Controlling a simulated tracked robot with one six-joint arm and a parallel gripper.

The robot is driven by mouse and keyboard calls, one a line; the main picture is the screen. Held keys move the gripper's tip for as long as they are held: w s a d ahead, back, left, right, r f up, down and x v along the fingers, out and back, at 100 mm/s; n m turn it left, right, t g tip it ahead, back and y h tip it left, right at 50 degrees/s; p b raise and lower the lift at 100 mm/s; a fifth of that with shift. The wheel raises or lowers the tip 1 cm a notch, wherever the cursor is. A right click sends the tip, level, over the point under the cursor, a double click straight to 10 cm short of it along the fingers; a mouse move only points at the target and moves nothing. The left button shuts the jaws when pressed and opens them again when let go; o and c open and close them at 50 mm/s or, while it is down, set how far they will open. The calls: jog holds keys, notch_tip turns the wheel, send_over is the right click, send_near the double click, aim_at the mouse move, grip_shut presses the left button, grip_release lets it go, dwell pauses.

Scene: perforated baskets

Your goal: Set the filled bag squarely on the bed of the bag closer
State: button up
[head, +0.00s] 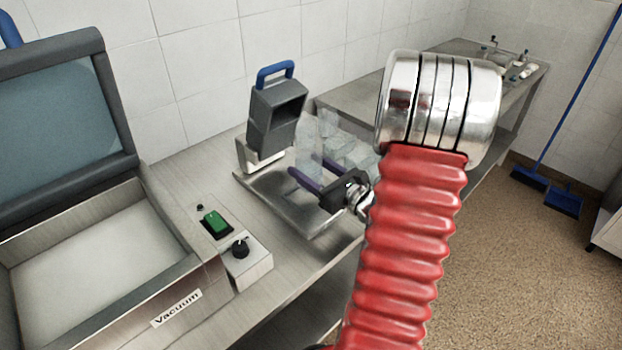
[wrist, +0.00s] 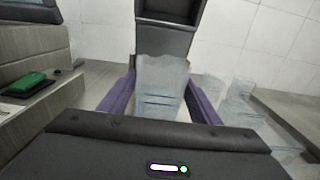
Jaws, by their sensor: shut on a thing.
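The filled bag (head: 307,143) is clear, pale and upright between the purple fingers of my gripper (head: 304,164). In the wrist view the bag (wrist: 160,75) stands between both fingers, with faint blue lines across it. My gripper is shut on it. The bag closer (head: 274,118) is a dark grey head with a blue handle, directly behind the bag. Its metal bed (head: 312,222) lies below my gripper. The bag is over the bed's far part, in front of the head. I cannot tell whether its bottom touches the bed.
Several other clear bags (head: 352,150) stand close to the right of the held bag. A vacuum machine (head: 165,255) with an open lid stands at left, with a green switch (head: 214,222) and a knob box (head: 247,262) beside it. A tiled wall is behind.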

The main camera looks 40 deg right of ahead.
jog(key=shift+f, duration=2.05)
jog(key=o, duration=1.2)
jog(key=shift+f, duration=0.1)
jog(key=shift+s+d, duration=0.15)
jog(key=shift+s, duration=5.85)
jog(key=shift+s, duration=0.1)
